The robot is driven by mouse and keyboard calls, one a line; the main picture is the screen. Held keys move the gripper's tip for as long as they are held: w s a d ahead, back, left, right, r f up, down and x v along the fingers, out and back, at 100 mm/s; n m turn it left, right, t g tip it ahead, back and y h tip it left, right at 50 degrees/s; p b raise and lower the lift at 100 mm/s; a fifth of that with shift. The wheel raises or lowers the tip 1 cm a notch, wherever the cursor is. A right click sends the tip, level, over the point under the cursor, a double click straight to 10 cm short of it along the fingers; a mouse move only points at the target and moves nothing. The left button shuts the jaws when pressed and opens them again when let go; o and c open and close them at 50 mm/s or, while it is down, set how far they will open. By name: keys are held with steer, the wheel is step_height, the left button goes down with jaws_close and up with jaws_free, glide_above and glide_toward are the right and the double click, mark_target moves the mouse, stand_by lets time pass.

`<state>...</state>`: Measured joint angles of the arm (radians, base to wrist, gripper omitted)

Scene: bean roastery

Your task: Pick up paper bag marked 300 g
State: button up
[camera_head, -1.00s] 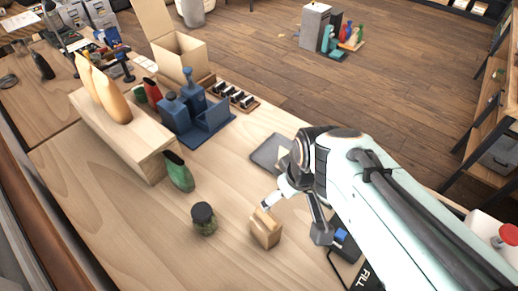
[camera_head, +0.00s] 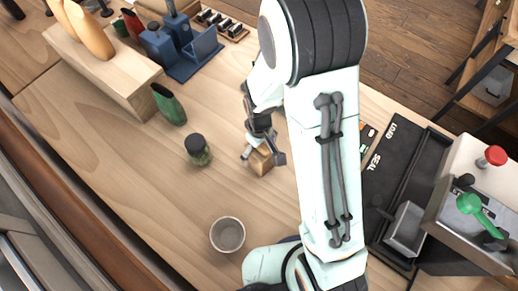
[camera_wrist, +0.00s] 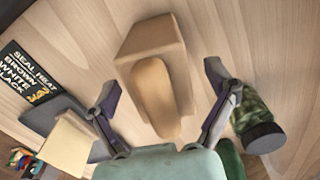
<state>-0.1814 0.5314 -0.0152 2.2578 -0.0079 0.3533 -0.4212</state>
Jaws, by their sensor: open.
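A small tan paper bag (camera_head: 261,159) stands on the wooden table in the head view, partly hidden behind my gripper (camera_head: 262,152). In the wrist view the bag (camera_wrist: 155,75) is in the upper middle, with its folded top facing the camera. My gripper (camera_wrist: 162,105) is open there, one finger on each side of the bag's near end, with gaps between fingers and bag. No weight marking can be read on the bag.
A dark-lidded jar (camera_head: 198,150) stands left of the bag; it also shows close beside the right finger in the wrist view (camera_wrist: 257,120). A green bag (camera_head: 169,104) and a metal cup (camera_head: 228,234) are nearby. A black tray (camera_head: 400,170) lies right.

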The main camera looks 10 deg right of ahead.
steer(key=shift+f, duration=0.1)
steer(key=shift+c, duration=0.3)
steer(key=c, duration=1.3)
steer(key=shift+o, duration=0.2)
